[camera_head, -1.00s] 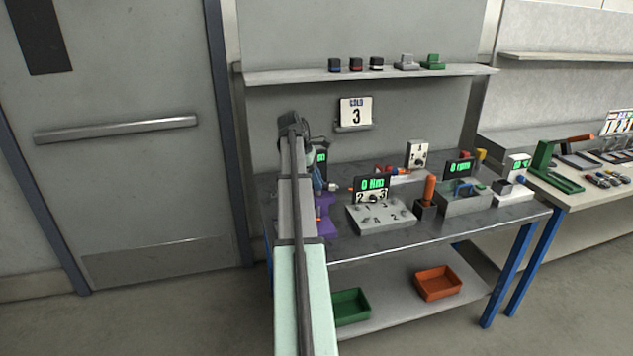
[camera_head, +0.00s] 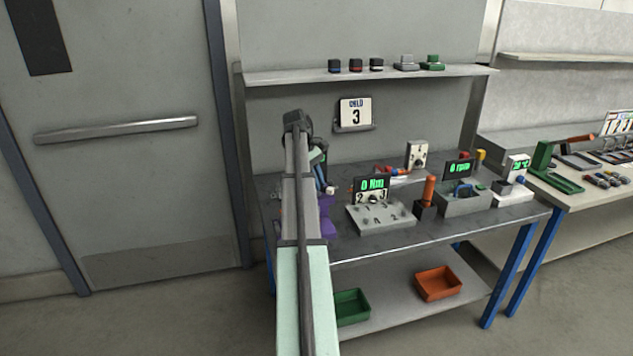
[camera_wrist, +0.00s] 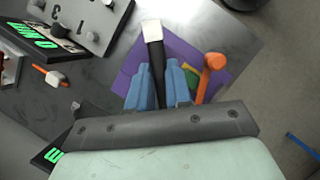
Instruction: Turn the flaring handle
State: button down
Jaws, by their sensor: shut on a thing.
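In the wrist view, my gripper (camera_wrist: 162,85) has its two blue fingers on either side of a black handle with a pale square end (camera_wrist: 154,55), and is shut on it. The handle lies over a purple base (camera_wrist: 133,73). An orange knobbed lever (camera_wrist: 213,66) and a small green part stand on the base just right of the fingers. In the head view, the purple base (camera_head: 326,217) shows at the left end of the bench, partly behind my arm. The pale end (camera_head: 331,190) shows just right of my arm; my fingers are mostly hidden there.
Right of the base stands a grey numbered panel (camera_head: 380,216) with a green-lit display (camera_head: 372,184). Farther right are an orange-handled block (camera_head: 428,192) and a grey box (camera_head: 465,202). A shelf (camera_head: 300,75) runs above. Green (camera_head: 352,306) and orange (camera_head: 437,282) trays sit below.

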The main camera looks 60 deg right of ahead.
jog(key=c, duration=1)
grip_release()
jog(key=shift+c, duration=0.2)
jog(key=shift+n, duration=0.3)
